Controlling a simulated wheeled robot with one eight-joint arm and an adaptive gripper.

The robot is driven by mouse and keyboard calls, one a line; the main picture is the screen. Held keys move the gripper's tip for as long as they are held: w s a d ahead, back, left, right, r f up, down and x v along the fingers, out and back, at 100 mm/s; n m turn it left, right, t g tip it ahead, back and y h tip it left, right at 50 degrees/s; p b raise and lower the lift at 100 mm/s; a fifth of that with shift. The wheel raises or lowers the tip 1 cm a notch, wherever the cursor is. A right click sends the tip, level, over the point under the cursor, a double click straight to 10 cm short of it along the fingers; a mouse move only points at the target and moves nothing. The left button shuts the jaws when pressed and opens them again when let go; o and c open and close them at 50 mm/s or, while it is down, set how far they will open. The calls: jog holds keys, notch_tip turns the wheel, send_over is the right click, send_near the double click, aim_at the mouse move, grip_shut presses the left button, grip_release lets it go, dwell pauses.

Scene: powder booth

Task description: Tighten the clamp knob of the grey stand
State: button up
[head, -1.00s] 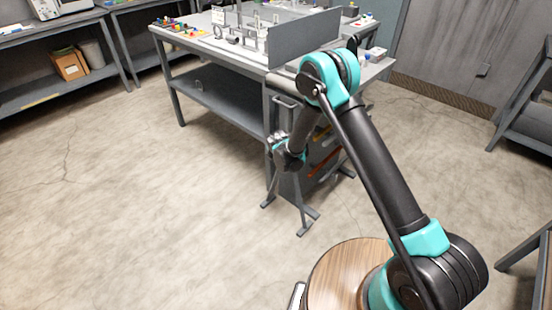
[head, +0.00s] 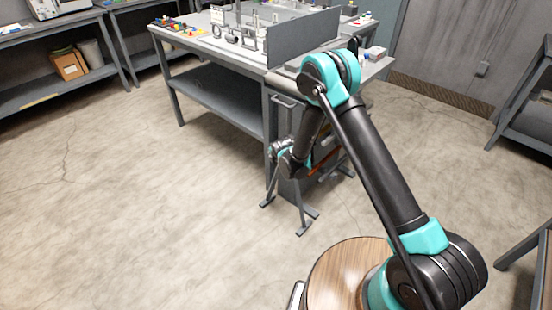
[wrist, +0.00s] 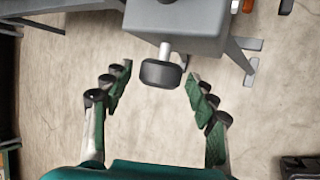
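The grey stand (head: 300,210) stands on the floor beside the bench, with splayed feet. My arm covers its upper part in the head view. In the wrist view its grey block (wrist: 180,22) is at the top, and the dark clamp knob (wrist: 160,74) sticks out from it on a short pale shaft. My gripper (wrist: 159,75) is open, one green-padded finger on each side of the knob. Gaps show between the fingertips and the knob. In the head view my gripper (head: 279,148) is small and its fingers are hard to make out.
The grey bench (head: 215,85) has an upright panel (head: 303,38) and several small parts on top. Shelves (head: 50,90) stand at the far left and a dark rack (head: 525,125) at the right. The floor (head: 140,200) in front is clear.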

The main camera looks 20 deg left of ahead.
jog(key=shift+r, duration=0.1)
jog(key=v, duration=1.1)
jog(key=shift+s+d+r, duration=0.2)
jog(key=shift+s+r, duration=0.05)
jog(key=shift+r, duration=0.05)
jog(key=a+f+n+t+h, duration=0.2)
jog(key=a+f+n+h, duration=0.1)
jog(key=a+f+h, duration=0.3)
jog(key=s+a+r+n+t+h, duration=0.1)
jog(key=s+a+r+t+h, duration=0.15)
jog(key=s+a+h, duration=0.35)
jog(key=shift+t+y, duration=0.35)
jog(key=shift+y, duration=0.25)
jog(key=x, duration=1.6)
jog(key=shift+w+f, duration=0.2)
jog(key=shift+f, duration=0.35)
jog(key=shift+c, duration=0.6)
